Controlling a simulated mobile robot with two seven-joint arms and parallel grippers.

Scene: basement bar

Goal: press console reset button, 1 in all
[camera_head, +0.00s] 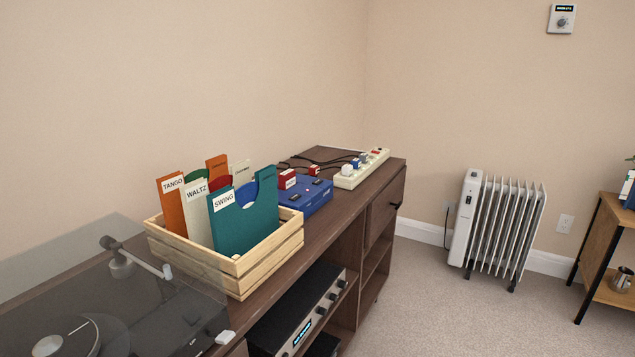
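A blue box-like unit (312,204) that looks like the console sits on the dark wooden sideboard, just behind the crate of records. A red block with a white label (287,179) stands at its left end, and small dark parts show on its top. I cannot tell which of these is the reset button. The crate and its teal divider hide part of the unit's left side. Neither of my grippers is in view.
A wooden crate (236,272) of labelled dividers and a turntable with a clear cover (120,290) stand nearer on the sideboard (338,222). A cream power strip (350,181) with plugs lies beyond the blue unit. A white radiator (490,225) stands right; carpet (440,310) between is clear.

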